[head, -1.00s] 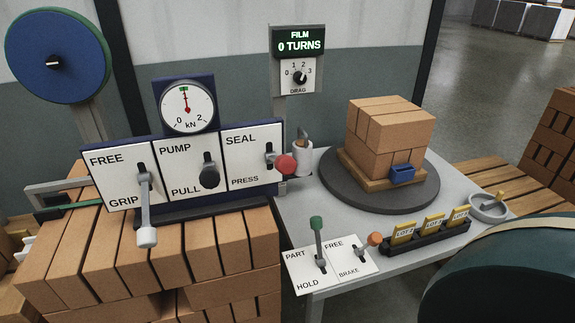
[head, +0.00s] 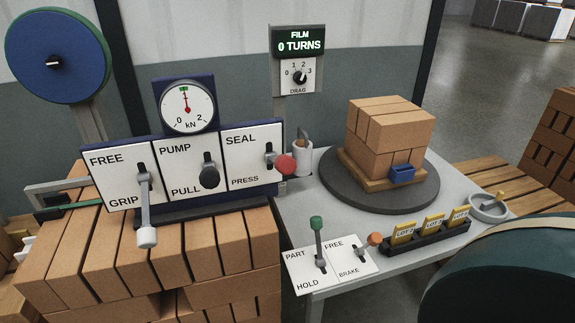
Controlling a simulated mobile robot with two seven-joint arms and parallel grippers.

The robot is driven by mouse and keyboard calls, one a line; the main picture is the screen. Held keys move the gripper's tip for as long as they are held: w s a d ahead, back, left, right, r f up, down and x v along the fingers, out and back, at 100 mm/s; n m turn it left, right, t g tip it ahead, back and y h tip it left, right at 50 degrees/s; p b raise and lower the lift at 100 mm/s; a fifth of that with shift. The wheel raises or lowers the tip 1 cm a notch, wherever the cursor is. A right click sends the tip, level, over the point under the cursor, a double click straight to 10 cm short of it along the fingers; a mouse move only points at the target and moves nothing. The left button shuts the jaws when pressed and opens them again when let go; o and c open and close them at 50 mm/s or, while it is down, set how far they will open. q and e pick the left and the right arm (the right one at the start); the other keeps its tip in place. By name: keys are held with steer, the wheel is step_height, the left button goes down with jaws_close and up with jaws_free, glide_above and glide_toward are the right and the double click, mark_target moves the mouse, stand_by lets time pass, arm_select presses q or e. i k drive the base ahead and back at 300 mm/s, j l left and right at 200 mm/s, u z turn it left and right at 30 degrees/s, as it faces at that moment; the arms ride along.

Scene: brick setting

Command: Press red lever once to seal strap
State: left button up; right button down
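The red lever knob (head: 285,164) sticks out from the SEAL/PRESS panel (head: 243,146), at about the middle of its slot's height. Left of it, a black knob (head: 209,177) sits on the PUMP/PULL panel, and a white-tipped lever (head: 147,236) hangs down at GRIP on the FREE/GRIP panel. The dial gauge (head: 187,107) above them has its red needle pointing up near a green mark. A green strap (head: 88,205) runs in at the left of the panels. Neither gripper is in view.
Stacked bricks (head: 206,244) stand under the panels. To the right, a table (head: 318,203) bears a round turntable (head: 420,190) with a small brick stack (head: 390,125), two more levers, and a black rack (head: 430,244) of LOT tags. A large dark green rounded object (head: 510,280) fills the lower right.

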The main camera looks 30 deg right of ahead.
mark_target(285, 164)
steer(key=l+u, duration=0.2)
steer(key=l, duration=0.25)
steer(key=k+l+u, duration=0.25)
steer(key=l, duration=0.15)
steer(key=l+u, duration=0.2)
steer(key=l, duration=0.25)
steer(key=k+l+u, duration=0.45)
steer(key=l, duration=0.3)
steer(key=i+j, duration=0.4)
steer(key=j, duration=0.1)
